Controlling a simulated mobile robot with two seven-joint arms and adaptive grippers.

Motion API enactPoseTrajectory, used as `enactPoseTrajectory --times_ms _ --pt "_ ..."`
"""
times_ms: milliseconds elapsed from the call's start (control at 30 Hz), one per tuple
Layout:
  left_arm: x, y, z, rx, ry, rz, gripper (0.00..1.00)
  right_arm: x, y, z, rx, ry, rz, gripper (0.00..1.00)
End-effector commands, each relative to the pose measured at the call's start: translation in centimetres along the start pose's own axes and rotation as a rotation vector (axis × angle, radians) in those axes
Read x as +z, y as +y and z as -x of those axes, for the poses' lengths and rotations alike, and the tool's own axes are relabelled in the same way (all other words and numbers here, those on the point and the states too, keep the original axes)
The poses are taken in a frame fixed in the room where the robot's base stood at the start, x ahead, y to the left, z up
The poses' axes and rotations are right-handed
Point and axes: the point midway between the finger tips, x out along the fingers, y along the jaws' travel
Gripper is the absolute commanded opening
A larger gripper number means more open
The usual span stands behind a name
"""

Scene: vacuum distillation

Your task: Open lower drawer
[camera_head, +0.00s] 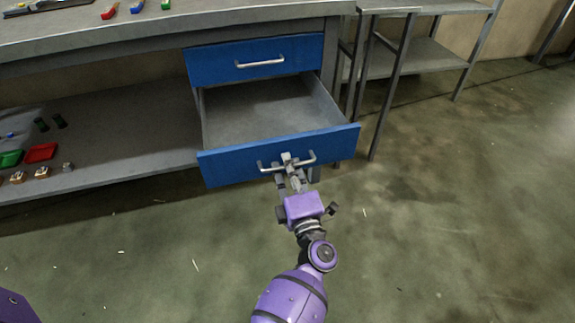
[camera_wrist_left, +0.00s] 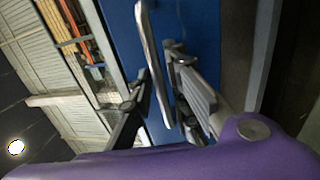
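The blue-fronted lower drawer (camera_head: 235,166) is pulled well out from under the bench, and its empty grey inside shows in the head view. Its silver handle (camera_head: 308,159) runs across the front. My left gripper (camera_head: 287,165) is at the middle of this handle. In the left wrist view the handle (camera_wrist_left: 151,55) lies between the spread fingers (camera_wrist_left: 157,85), with blue drawer front showing beside it. The fingers look open around the bar; any light contact is hard to see. The blue upper drawer (camera_head: 215,66) is shut above. My right gripper is not in view.
The bench top (camera_head: 90,32) holds small coloured items at the back. A lower shelf (camera_head: 130,165) at left carries red and green trays and small parts. A grey shelf rack (camera_head: 425,55) stands to the right. The floor in front is clear.

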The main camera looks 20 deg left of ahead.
Motion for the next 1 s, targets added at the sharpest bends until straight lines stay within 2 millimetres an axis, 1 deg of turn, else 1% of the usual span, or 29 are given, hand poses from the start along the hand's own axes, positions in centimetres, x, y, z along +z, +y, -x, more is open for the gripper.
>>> enactPoseTrajectory --times_ms 233,367,467,700,800,900,1000 --pt "0.0 0.0 0.1 0.0 0.0 0.0 0.17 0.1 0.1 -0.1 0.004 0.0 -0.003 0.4" --pt "0.0 -0.1 1.1 -0.002 0.0 -0.001 0.17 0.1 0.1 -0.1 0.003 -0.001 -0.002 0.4" --pt "0.0 -0.1 2.8 -0.004 0.0 0.0 0.17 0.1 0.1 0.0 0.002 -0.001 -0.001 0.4" --pt "0.0 -0.1 8.0 -0.004 0.0 -0.001 0.17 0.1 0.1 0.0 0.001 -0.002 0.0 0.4" --pt "0.0 -0.1 9.7 -0.003 0.0 0.001 0.17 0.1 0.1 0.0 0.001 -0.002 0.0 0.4" --pt "0.0 -0.1 11.0 -0.001 0.001 -0.001 0.17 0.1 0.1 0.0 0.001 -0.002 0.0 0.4" --pt "0.0 0.0 11.7 -0.001 0.0 0.0 0.17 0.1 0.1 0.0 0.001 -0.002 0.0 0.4"
